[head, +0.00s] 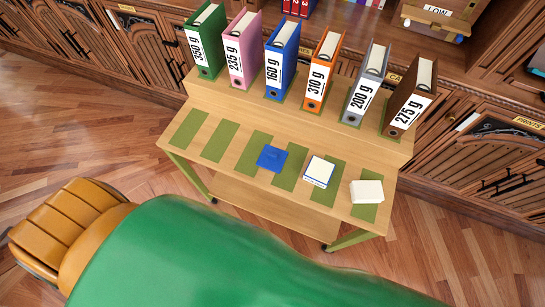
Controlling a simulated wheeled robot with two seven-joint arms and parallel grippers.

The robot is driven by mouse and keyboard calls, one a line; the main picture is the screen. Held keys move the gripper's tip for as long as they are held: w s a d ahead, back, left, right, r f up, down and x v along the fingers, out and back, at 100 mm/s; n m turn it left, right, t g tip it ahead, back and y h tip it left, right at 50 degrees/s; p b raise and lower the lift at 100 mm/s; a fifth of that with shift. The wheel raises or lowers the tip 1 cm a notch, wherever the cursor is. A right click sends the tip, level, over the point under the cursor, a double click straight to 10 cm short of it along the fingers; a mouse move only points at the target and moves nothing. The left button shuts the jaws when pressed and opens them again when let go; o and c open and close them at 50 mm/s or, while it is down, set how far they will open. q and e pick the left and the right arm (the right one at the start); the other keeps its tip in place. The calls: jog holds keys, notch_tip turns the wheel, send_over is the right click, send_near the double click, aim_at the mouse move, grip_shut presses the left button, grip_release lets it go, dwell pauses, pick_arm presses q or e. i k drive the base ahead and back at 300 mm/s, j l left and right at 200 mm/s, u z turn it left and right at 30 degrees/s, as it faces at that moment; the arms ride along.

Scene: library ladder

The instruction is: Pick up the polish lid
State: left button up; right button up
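I cannot surely make out a polish lid. A flat blue square piece (271,158) lies on the lower top of a wooden trolley (228,185), partly over a green strip; I cannot tell whether it is a lid or a cloth. To its right lie a white block with blue sides (319,171) and a plain white block (367,191). I can make out neither gripper.
Several ring binders with gram labels, such as a green one (206,42) and a brown one (408,101), stand on the trolley's raised shelf. Wooden cabinets (495,155) line the back. A large green and ochre form hides the foreground.

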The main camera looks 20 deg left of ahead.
aim_at(272, 158)
jog(key=j+z, duration=0.35)
jog(key=k+j+z, duration=0.2)
jog(key=j+z, duration=0.15)
jog(key=j, duration=0.15)
jog(key=k+j+z, duration=0.2)
jog(key=j+z, duration=0.15)
jog(key=k+j+z, duration=0.3)
jog(key=j, duration=0.15)
jog(key=k+j+z, duration=0.15)
jog(key=j+z, duration=0.2)
